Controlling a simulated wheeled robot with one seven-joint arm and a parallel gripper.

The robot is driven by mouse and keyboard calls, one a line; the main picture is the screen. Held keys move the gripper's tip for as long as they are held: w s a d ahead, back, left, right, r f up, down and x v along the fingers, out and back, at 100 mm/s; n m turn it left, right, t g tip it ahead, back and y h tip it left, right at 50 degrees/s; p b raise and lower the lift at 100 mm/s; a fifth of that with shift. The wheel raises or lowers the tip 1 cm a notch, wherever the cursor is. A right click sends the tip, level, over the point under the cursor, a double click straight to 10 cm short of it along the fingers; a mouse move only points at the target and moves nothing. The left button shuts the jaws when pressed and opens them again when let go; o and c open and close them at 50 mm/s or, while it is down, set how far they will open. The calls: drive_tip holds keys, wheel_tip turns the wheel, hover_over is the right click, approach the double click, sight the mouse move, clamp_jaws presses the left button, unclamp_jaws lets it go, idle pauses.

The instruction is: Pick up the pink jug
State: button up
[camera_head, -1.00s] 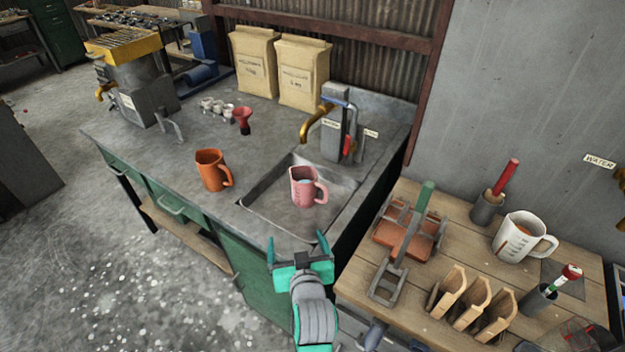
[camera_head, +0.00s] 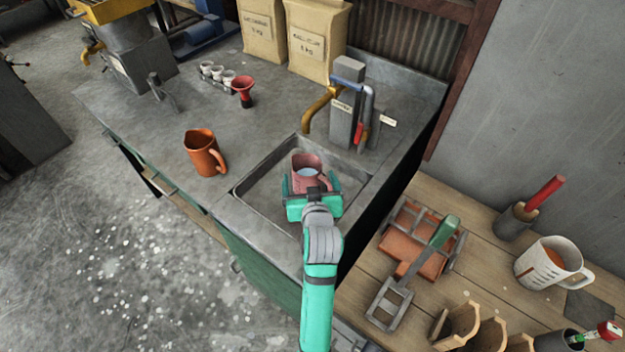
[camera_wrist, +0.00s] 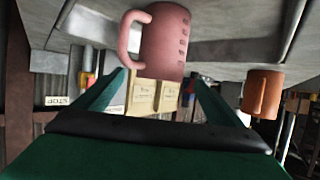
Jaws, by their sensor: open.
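The pink jug (camera_head: 306,168) stands upright in the sink basin (camera_head: 262,190), with pale liquid inside and its handle to the right in the head view. My gripper (camera_head: 313,188) is open and empty at the near side of the jug, its fingers spread to either side and partly hiding its lower body. In the wrist view, which looks upside down, the pink jug (camera_wrist: 166,42) is large at the top centre, handle to the left. My gripper's fingers (camera_wrist: 155,88) reach toward it on both sides. I cannot tell whether they touch it.
An orange jug (camera_head: 203,153) stands on the counter left of the basin. A brass tap (camera_head: 320,108) rises behind the pink jug. A red funnel (camera_head: 243,90) and small cups are farther back. A wooden table (camera_head: 375,290) with tools and a white jug (camera_head: 548,262) is at right.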

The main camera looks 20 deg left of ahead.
sight(306, 161)
drive_tip(key=shift+x, duration=3.05)
drive_tip(key=c, duration=1.9)
